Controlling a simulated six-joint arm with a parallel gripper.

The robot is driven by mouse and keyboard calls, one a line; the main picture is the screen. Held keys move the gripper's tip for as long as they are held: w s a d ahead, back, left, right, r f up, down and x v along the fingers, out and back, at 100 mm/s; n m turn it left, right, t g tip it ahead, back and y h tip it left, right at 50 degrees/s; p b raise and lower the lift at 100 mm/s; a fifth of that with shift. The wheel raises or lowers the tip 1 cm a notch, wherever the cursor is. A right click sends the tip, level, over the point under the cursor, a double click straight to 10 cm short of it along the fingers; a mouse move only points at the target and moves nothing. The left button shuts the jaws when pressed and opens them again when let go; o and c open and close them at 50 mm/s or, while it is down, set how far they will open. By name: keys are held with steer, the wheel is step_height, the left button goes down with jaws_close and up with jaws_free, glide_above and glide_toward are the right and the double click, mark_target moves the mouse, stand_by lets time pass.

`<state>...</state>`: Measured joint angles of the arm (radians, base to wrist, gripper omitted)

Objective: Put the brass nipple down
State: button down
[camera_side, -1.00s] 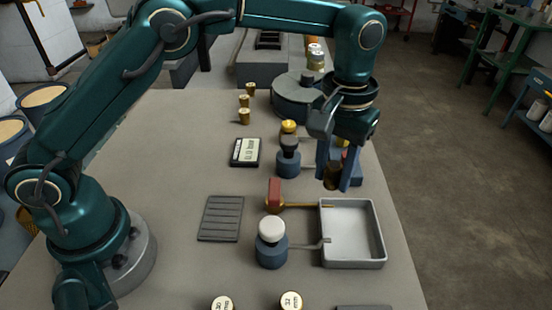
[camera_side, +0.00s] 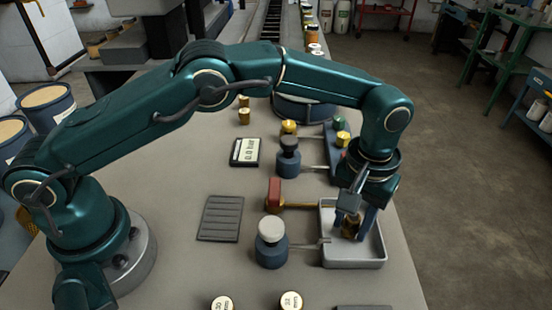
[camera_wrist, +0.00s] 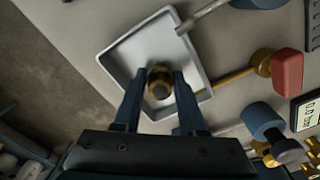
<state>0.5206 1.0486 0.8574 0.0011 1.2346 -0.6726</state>
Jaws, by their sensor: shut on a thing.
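The brass nipple (camera_side: 350,225) is between the fingers of my gripper (camera_side: 357,224), which is shut on it. In the side view the nipple is over the inside of the grey-white tray (camera_side: 367,256). In the wrist view the nipple (camera_wrist: 159,82) shows end-on between the two blue fingertips (camera_wrist: 158,84), with the tray (camera_wrist: 124,50) behind it. I cannot tell whether its lower end touches the tray floor.
A red-handled brass valve (camera_side: 274,193) points at the tray from the left. A white-topped blue knob (camera_side: 271,243) stands left of the tray. A gauge display (camera_side: 245,152) and a ribbed grey mat (camera_side: 220,218) lie farther left. The floor is right of the table edge.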

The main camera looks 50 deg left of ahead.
steer(key=shift+f, duration=0.15)
steer(key=shift+c, duration=2.3)
jaws_free()
